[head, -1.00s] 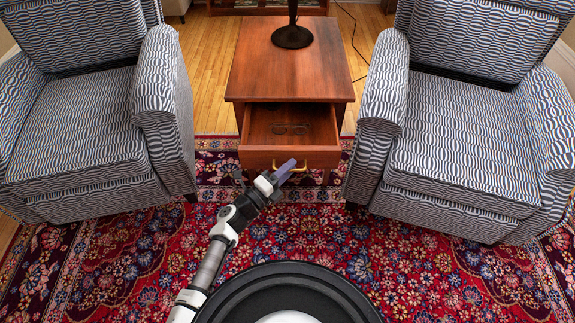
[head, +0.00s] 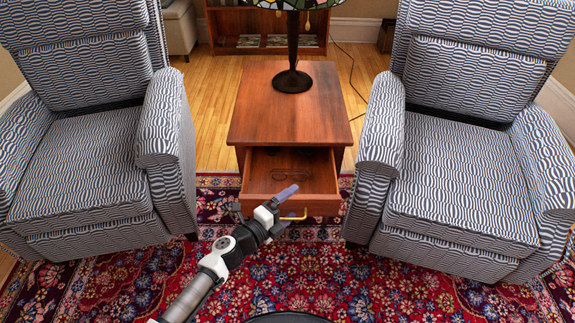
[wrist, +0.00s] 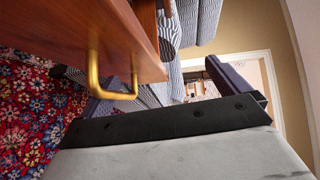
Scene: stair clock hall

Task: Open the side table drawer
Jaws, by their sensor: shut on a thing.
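The wooden side table (head: 255,105) stands between two armchairs, and its drawer (head: 310,203) is pulled well out toward me. A pair of glasses (head: 292,175) lies inside the drawer. The brass drawer handle (head: 294,217) is on the drawer front and also shows in the wrist view as a brass loop (wrist: 93,70). In the wrist view one finger is beside the handle and the other is to the right; the exact contact is partly hidden.
Patterned armchairs stand close on the left (head: 80,180) and right (head: 460,180). A lamp (head: 292,80) stands on the table, with a cord on the floor at right. The patterned rug (head: 300,270) in front is clear.

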